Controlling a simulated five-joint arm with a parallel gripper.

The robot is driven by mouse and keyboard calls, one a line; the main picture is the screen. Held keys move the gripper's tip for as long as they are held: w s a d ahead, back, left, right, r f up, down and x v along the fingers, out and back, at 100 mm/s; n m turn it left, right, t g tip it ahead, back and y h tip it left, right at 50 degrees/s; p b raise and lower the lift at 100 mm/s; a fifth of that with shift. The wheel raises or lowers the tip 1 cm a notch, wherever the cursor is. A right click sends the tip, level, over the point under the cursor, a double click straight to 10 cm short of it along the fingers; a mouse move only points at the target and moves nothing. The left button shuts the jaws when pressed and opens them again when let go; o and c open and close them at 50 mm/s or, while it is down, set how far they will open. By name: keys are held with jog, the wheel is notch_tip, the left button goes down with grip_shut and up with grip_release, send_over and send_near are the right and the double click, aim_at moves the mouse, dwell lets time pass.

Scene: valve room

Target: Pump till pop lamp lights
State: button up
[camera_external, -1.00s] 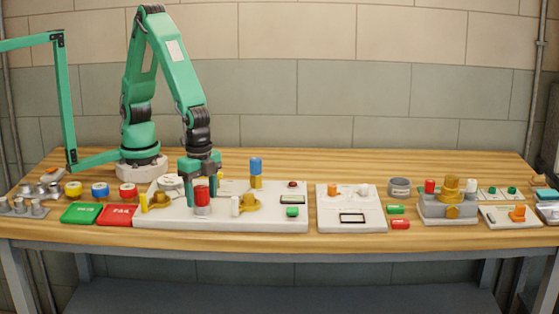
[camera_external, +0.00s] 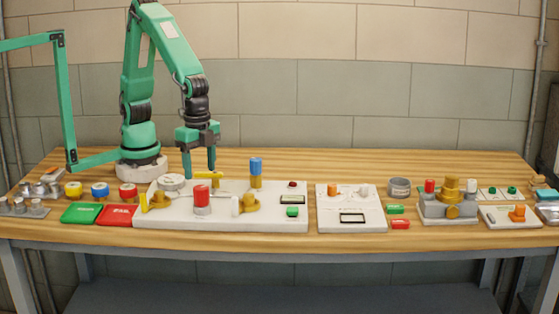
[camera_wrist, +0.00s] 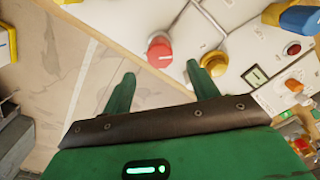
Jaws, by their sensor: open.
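The red-topped cylinder (camera_external: 202,196) stands upright on a white panel (camera_external: 270,216); it also shows in the wrist view (camera_wrist: 160,52). My gripper (camera_external: 199,172) is open and empty, above and behind the red cylinder, apart from it. In the wrist view its two fingers (camera_wrist: 160,74) are spread, with the red cylinder beyond the tips. A small dark red lamp or button (camera_external: 292,184) sits at the panel's right, above a small display (camera_external: 293,199) and a green button (camera_external: 292,212). It looks dark in the wrist view (camera_wrist: 292,48). I cannot read its label.
The panel also carries a round white gauge (camera_external: 171,182), a tall blue-topped post (camera_external: 256,165) and several yellow handles, including one (camera_external: 249,203) right of the red cylinder. A second white panel (camera_external: 350,200) stands to the right. The back of the table is clear.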

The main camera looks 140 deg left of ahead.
aim_at(201, 187)
dwell(0.4)
jog(key=shift+s+r, duration=0.1)
jog(key=shift+s, duration=0.05)
jog(key=shift+f, duration=3.95)
jog(key=c, duration=1)
jog(key=shift+m, duration=2.5)
